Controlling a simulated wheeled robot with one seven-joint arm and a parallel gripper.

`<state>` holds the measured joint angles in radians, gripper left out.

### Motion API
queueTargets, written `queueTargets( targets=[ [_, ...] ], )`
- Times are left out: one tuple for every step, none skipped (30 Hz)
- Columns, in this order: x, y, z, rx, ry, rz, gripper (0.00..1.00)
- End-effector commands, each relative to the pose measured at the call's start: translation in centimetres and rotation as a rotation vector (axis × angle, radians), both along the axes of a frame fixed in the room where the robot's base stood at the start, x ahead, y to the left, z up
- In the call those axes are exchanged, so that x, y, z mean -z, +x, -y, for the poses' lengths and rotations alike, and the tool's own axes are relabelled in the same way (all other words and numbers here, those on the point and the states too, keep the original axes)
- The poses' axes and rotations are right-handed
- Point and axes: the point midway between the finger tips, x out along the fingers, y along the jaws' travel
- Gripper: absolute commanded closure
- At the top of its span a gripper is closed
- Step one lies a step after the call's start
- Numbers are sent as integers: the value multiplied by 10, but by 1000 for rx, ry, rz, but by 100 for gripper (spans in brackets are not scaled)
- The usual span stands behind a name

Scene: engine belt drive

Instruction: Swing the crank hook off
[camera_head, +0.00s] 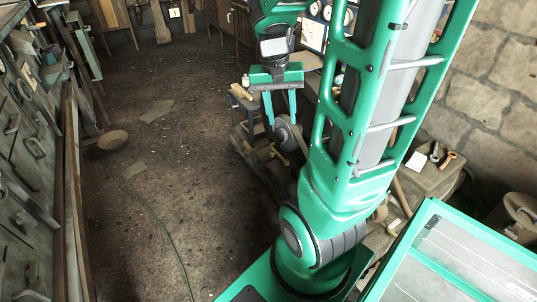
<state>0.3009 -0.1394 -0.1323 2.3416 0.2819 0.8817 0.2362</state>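My gripper (281,122) hangs with its two green fingers pointing down, set apart with a gap between them. Its fingertips are at or just in front of a grey wheel (286,135) on the dark engine (250,150). I cannot tell whether they touch it. A small brass-coloured part (279,157) shows just below the wheel. I cannot make out the crank hook for sure at this size. My own green arm covers the right side of the engine.
A bench (430,180) with a white sheet and small tools stands at the right by the stone wall. Drawer cabinets (25,130) line the left.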

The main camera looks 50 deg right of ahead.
Motion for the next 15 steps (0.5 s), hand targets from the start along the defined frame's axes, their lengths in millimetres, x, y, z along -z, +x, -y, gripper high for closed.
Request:
queueTargets(
  targets=[
    [7, 17, 12, 38, -20, -5, 62],
    [11, 27, 18, 63, -33, -3, 62],
    [16, 40, 26, 93, -48, -1, 62],
    [20, 50, 33, 115, -61, 3, 62],
    [25, 59, 39, 139, -72, 5, 62],
    [33, 71, 47, 169, -88, 8, 62],
    [38, 81, 53, 192, -98, 12, 62],
    [44, 90, 59, 213, -108, 16, 62],
    [53, 102, 66, 242, -121, 21, 62],
    [60, 112, 72, 263, -131, 25, 62],
    [67, 120, 78, 287, -141, 30, 62],
    [78, 132, 85, 314, -152, 37, 62],
    [86, 140, 90, 336, -160, 42, 62],
    [94, 148, 95, 358, -168, 47, 62],
    [106, 159, 102, 385, -178, 55, 62]
  ],
)
